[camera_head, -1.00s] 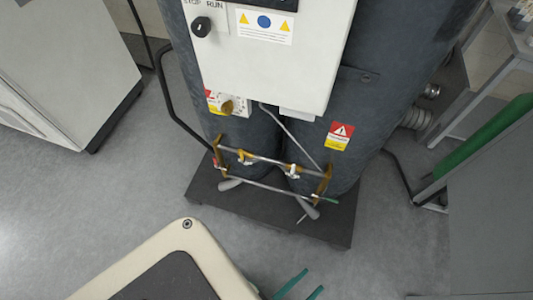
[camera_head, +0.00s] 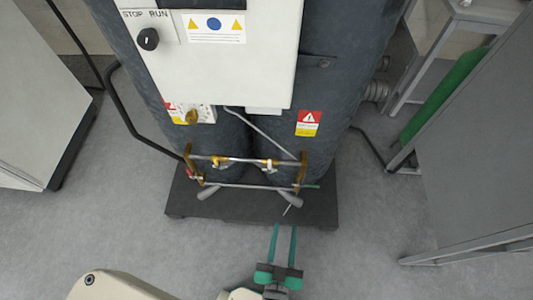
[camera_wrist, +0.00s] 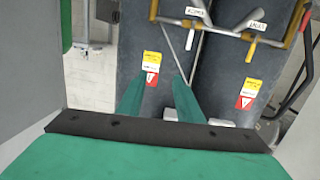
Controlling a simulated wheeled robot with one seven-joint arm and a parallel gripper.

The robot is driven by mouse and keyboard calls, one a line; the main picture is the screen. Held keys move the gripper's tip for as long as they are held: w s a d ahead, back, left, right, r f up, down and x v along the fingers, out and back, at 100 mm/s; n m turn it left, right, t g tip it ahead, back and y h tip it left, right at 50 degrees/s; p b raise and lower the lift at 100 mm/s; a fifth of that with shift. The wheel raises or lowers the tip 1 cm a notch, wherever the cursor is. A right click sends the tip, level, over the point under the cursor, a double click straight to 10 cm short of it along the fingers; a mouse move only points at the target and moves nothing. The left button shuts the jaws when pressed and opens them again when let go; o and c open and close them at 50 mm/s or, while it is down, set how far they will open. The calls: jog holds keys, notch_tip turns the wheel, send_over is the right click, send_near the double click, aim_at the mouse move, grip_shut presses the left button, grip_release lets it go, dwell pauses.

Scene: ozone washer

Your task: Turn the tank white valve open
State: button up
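Two dark tanks (camera_head: 255,145) stand on a black base, with a brass and silver pipe frame (camera_head: 240,159) low on their front. Two small valves with pale and yellowish parts sit on its upper pipe, a left valve (camera_head: 221,162) and a right valve (camera_head: 268,165). Two grey levers hang below, a left lever (camera_head: 208,192) and a right lever (camera_head: 291,198). My gripper (camera_head: 285,228) has green fingers, apart and empty, in front of the base and short of the pipes. In the wrist view the pipes (camera_wrist: 225,30) appear inverted beyond the fingertips (camera_wrist: 158,78).
A white control box (camera_head: 220,60) with a black knob (camera_head: 148,39) hangs above the pipes. A brass valve (camera_head: 192,116) sits below it. A black hose (camera_head: 135,120) curves at the left. Grey panels (camera_head: 475,150) stand at the right. Floor between is clear.

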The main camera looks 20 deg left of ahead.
jog(key=w+a+f+n+y, duration=0.2)
jog(key=w+a+f+y, duration=0.15)
jog(key=w, duration=0.55)
jog(key=n+y, duration=0.1)
jog(key=y, duration=0.1)
send_near(270, 165)
jog(key=shift+g, duration=0.3)
jog(key=x, duration=0.4)
jog(key=shift+r, duration=0.3)
jog(key=x, duration=1)
jog(key=shift+w+a, duration=0.15)
jog(key=shift+w, duration=0.2)
grip_shut()
